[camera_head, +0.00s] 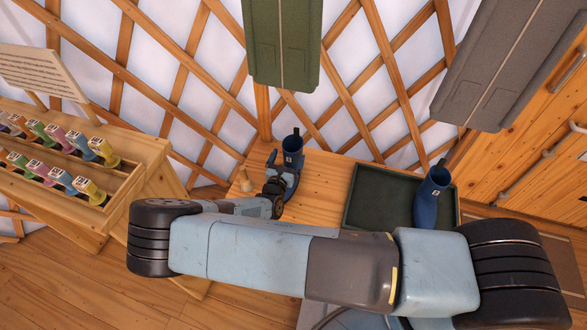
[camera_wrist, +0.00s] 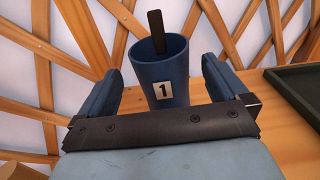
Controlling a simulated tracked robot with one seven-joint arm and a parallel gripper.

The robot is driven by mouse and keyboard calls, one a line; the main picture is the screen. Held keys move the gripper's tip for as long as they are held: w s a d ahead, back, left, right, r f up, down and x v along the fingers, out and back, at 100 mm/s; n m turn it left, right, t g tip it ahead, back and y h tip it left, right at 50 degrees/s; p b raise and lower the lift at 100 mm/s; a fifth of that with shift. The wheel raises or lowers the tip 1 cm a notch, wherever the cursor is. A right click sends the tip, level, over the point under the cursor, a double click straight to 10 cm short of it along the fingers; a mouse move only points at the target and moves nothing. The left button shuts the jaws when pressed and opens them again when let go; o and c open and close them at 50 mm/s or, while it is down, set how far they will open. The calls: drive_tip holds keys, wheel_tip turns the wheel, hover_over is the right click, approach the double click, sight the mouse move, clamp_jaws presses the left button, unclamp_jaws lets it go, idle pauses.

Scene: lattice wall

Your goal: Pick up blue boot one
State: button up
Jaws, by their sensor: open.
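Blue boot one (camera_wrist: 175,72) stands upright in the wrist view, with a white label reading 1 and a dark strip sticking up from its open top. In the head view the boot (camera_head: 293,143) is at the back of the wooden bench. My gripper (camera_wrist: 161,80) is open, with one finger on each side of the boot's shaft. A gap shows to the right of the boot, and another to its left. In the head view my gripper (camera_head: 286,166) is at the boot. The boot's lower part is hidden by the gripper.
A second blue boot (camera_head: 430,205) stands in a dark green tray (camera_head: 361,197) at the right of the bench. A rack (camera_head: 125,188) of coloured items is at the left. Green (camera_head: 283,45) and grey (camera_head: 508,62) panels hang above.

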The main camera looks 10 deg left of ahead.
sight(292, 145)
drive_tip(key=shift+w, duration=1.35)
drive_tip(key=c, duration=1.7)
